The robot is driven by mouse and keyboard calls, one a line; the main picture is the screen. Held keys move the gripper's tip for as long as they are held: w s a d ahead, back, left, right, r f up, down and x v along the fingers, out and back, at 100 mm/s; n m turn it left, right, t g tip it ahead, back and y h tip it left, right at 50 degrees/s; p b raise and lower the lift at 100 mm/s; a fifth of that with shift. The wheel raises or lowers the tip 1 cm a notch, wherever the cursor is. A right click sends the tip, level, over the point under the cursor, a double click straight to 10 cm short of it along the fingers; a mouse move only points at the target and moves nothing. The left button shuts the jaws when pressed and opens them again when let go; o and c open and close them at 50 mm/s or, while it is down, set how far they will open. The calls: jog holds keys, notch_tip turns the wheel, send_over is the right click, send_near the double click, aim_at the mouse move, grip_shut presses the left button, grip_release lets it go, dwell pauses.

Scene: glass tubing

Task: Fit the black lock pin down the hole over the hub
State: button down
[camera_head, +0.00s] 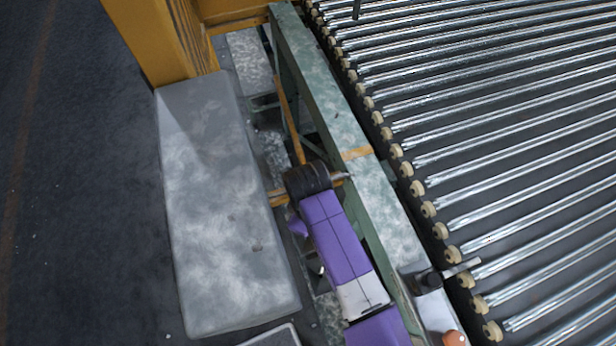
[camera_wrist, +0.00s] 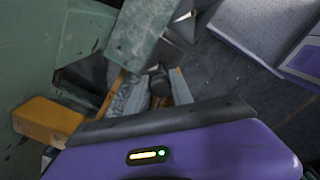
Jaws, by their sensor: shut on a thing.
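My gripper (camera_wrist: 159,90) shows in the wrist view with its two fingers close together. A dark, round-topped piece sits between them, which looks like the black lock pin (camera_wrist: 158,82); its lower part is hidden. In the head view my purple arm reaches up from the bottom edge to a black wrist beside the green rail, and the fingers and pin cannot be made out there. I cannot clearly pick out the hub or its hole in either view.
A green frame rail (camera_head: 338,118) runs beside the roller conveyor (camera_head: 480,120). A grey slab (camera_head: 222,210) lies left of my arm, with a yellow post (camera_head: 155,40) behind it. A black fitting with a metal lever (camera_head: 428,280) sits on the rail. Dark floor is clear at the left.

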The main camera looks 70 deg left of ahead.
jog(key=shift+f+b, duration=2.5)
jog(key=shift+f, duration=1.05)
jog(key=c, duration=1)
grip_release()
jog(key=shift+c, duration=0.2)
jog(key=shift+r, duration=3.95)
